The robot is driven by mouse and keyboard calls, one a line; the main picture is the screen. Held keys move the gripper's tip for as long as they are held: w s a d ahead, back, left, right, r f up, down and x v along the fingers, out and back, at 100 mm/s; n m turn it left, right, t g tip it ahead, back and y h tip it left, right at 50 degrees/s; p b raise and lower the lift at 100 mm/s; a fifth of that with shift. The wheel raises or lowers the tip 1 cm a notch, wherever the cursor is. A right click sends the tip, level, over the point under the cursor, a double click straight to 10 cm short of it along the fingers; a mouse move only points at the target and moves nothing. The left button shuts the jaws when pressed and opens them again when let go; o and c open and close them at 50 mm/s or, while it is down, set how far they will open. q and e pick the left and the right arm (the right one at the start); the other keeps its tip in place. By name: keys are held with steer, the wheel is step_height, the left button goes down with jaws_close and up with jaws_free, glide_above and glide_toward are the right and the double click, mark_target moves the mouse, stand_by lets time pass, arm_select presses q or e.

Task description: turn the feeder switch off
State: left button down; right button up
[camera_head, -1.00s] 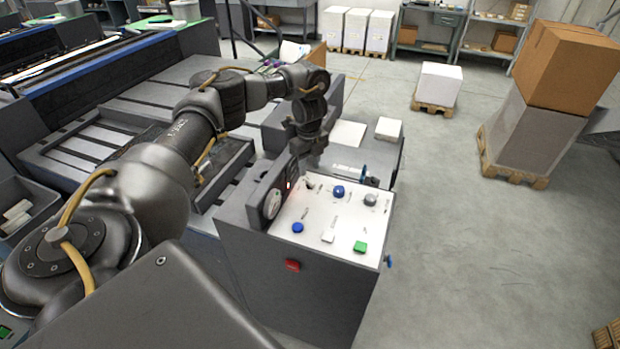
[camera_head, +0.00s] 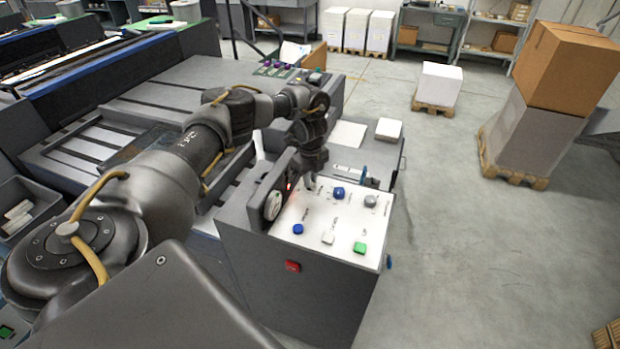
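The control box has a white sloping panel (camera_head: 312,217) with several knobs and buttons; its labels are too small to read, so I cannot tell which control is the feeder switch. A blue knob (camera_head: 339,192) and a grey knob (camera_head: 370,201) are along the far side. Another blue knob (camera_head: 298,229), a white button (camera_head: 328,238) and a green button (camera_head: 360,247) are along the near side. My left gripper (camera_head: 309,183) points down at the panel's far left corner, left of the far blue knob, hiding the small dark control there. Its fingers are too small to judge. My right gripper is out of view.
A dark upright piece with a round gauge (camera_head: 272,205) stands at the panel's left edge, close to my gripper. A red button (camera_head: 292,266) is on the box's front. Boxes on pallets (camera_head: 515,175) stand right; the floor between is clear.

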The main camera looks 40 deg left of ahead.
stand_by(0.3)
arm_select(q)
steer(key=n+p, duration=0.3)
steer(key=n, duration=0.2)
steer(key=shift+r+n+p, duration=0.2)
steer(key=shift+n+p, duration=0.1)
steer(key=shift+p, duration=0.1)
steer(key=n+p, duration=0.2)
steer(key=n, duration=0.1)
steer(key=shift+f+n+p, duration=0.15)
steer(key=shift+n+p, duration=0.7)
steer(key=shift+n, duration=0.85)
steer(key=c, duration=1.4)
jaws_free()
